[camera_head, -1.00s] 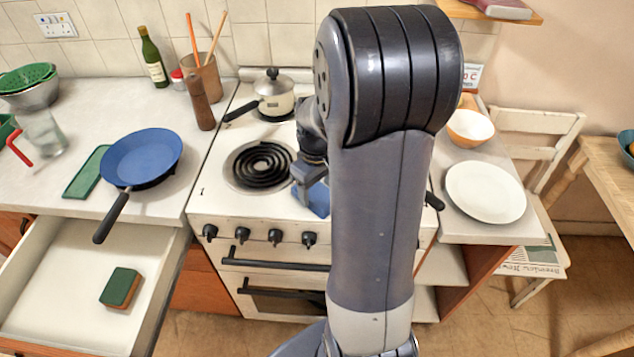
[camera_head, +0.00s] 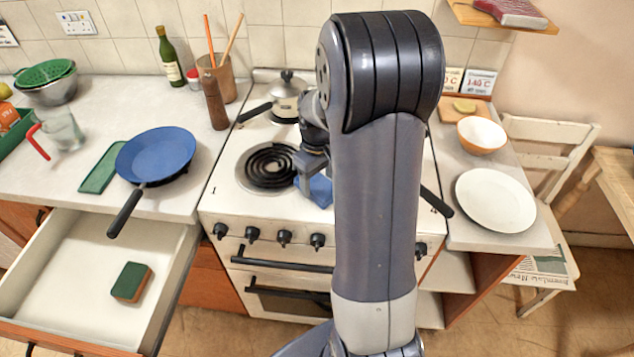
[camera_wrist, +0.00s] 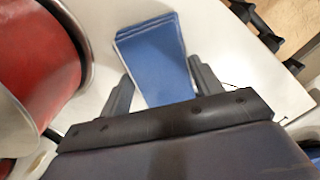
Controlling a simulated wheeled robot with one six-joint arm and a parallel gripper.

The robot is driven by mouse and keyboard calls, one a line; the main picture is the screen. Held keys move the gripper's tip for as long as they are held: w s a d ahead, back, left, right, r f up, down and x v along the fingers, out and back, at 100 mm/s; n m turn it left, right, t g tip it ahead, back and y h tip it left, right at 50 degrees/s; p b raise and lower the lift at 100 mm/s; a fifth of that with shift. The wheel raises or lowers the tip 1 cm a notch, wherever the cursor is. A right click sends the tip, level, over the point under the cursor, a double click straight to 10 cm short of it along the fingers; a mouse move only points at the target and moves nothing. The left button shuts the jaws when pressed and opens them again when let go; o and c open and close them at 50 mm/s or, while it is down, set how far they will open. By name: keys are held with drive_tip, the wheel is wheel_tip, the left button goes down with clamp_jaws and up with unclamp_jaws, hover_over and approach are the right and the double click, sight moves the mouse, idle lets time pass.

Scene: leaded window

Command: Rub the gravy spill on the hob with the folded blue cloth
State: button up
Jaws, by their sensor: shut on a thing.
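The folded blue cloth (camera_wrist: 157,62) is between my gripper's fingers in the wrist view, against the white hob top. In the head view a corner of the cloth (camera_head: 321,190) shows to the left of my arm, at the front of the hob (camera_head: 232,192). My gripper (camera_wrist: 162,85) is shut on the cloth; in the head view it is partly hidden behind my arm. I see no gravy spill in either view; my arm covers the right part of the hob.
A red pan (camera_wrist: 38,55) stands close beside my gripper in the wrist view. A black coil ring (camera_head: 270,166) lies left of the gripper, and a lidded pot (camera_head: 287,98) stands behind. A black handle (camera_head: 436,202) juts out right of my arm. An open drawer (camera_head: 75,290) is at left.

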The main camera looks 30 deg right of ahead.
sight(316, 193)
drive_tip(key=shift+w+d+r+p, duration=0.15)
drive_tip(key=shift+w+d+p, duration=0.1)
drive_tip(key=shift+w+d, duration=0.3)
drive_tip(key=shift+w+d+r+p, duration=0.2)
drive_tip(key=shift+w+d, duration=0.1)
drive_tip(key=shift+w, duration=0.4)
drive_tip(key=c, duration=0.3)
drive_tip(key=shift+w+d, duration=0.25)
drive_tip(key=shift+w, duration=0.1)
drive_tip(key=shift+a, duration=0.1)
drive_tip(key=shift+s+a, duration=1)
drive_tip(key=shift+s, duration=0.15)
drive_tip(key=shift+s+a+f+b, duration=0.15)
drive_tip(key=shift+s+a, duration=0.2)
drive_tip(key=shift+s, duration=0.25)
drive_tip(key=shift+s+a+b, duration=0.15)
drive_tip(key=shift+s+a, duration=0.15)
drive_tip(key=shift+s, duration=0.3)
drive_tip(key=shift+s+a+f+b, duration=0.15)
drive_tip(key=shift+s+a, duration=0.2)
drive_tip(key=shift+s, duration=0.25)
drive_tip(key=shift+r+p, duration=2.4)
drive_tip(key=shift+r, duration=0.65)
